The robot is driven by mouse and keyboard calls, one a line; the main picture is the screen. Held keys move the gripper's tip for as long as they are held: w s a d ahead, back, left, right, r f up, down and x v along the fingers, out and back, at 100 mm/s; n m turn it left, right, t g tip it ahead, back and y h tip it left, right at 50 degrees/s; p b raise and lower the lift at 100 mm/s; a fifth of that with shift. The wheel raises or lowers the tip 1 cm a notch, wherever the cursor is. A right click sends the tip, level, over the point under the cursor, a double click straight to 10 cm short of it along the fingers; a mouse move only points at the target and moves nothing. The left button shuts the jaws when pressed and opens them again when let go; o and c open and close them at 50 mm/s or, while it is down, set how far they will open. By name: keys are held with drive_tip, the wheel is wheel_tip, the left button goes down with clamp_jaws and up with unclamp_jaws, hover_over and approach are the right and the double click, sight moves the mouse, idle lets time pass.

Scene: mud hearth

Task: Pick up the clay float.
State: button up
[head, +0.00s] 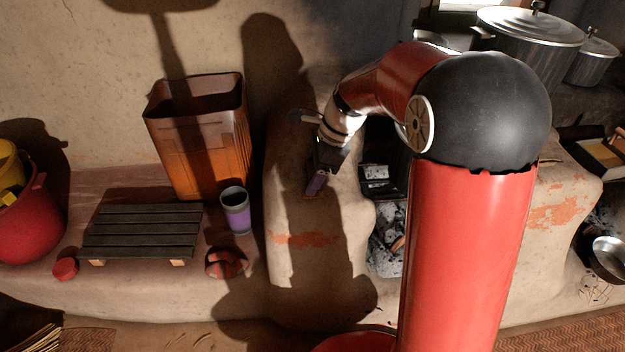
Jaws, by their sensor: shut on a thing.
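My gripper (323,168) is at the end of my bent arm, over the rounded mud hearth in the middle of the head view. It is shut on a small purple-and-brown thing with an orange lower edge, which looks like the clay float (316,184). The float hangs below the fingers, close to the hearth's surface; I cannot tell whether it touches it. The fingers are dark and partly in shadow, and they hide the upper part of the float.
A red bucket (30,225) is far left. Metal pots (530,45) stand at back right. Right of the gripper is a hearth opening.

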sight(312, 168)
drive_tip(key=shift+c, duration=0.6)
drive_tip(key=shift+r, duration=0.1)
wheel_tip(312, 168, up, 20)
drive_tip(key=p, duration=0.3)
